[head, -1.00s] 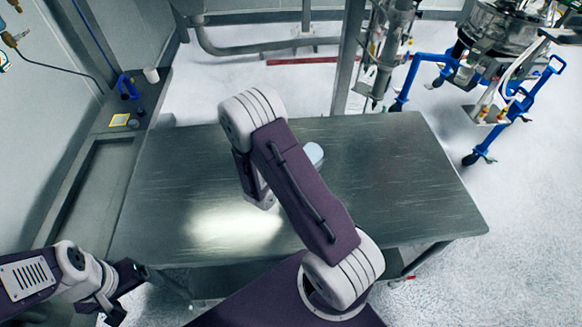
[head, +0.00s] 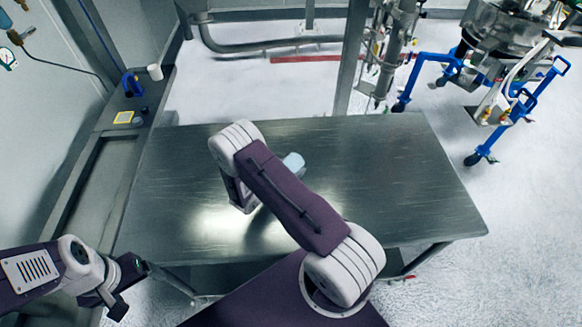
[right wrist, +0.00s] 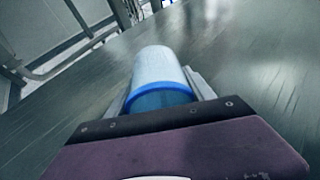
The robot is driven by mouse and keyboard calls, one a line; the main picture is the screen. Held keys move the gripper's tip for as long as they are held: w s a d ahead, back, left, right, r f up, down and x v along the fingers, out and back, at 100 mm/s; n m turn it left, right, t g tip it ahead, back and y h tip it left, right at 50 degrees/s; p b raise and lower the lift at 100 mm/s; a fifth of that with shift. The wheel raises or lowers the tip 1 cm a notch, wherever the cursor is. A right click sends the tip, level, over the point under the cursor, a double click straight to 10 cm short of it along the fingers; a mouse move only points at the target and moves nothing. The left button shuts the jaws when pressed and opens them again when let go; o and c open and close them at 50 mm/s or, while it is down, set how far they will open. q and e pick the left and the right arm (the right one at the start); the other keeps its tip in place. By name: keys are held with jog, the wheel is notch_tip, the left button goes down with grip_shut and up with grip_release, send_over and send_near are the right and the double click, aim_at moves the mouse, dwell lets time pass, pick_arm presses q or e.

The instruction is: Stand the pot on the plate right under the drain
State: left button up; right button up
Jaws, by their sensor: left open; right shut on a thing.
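The pot is a white cylinder with a blue band (right wrist: 158,72), held between the two fingers of my right gripper (right wrist: 160,84). In the head view the pot (head: 293,162) shows as a pale shape beyond my right arm, which hides most of that gripper. It is over the metal table; its height above the top is hard to tell. A small grey plate (head: 485,115) shows at the far right, below the hoses of the sifter machine (head: 508,35). The drain is not clear to make out. My left gripper (head: 124,287) is open and empty at the lower left.
The metal table (head: 390,180) is otherwise bare. The machine's blue wheeled frame (head: 437,60) stands on open floor beyond the table's far right corner.

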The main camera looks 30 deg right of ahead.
jog(key=shift+f, duration=0.1)
jog(key=o, duration=1.5)
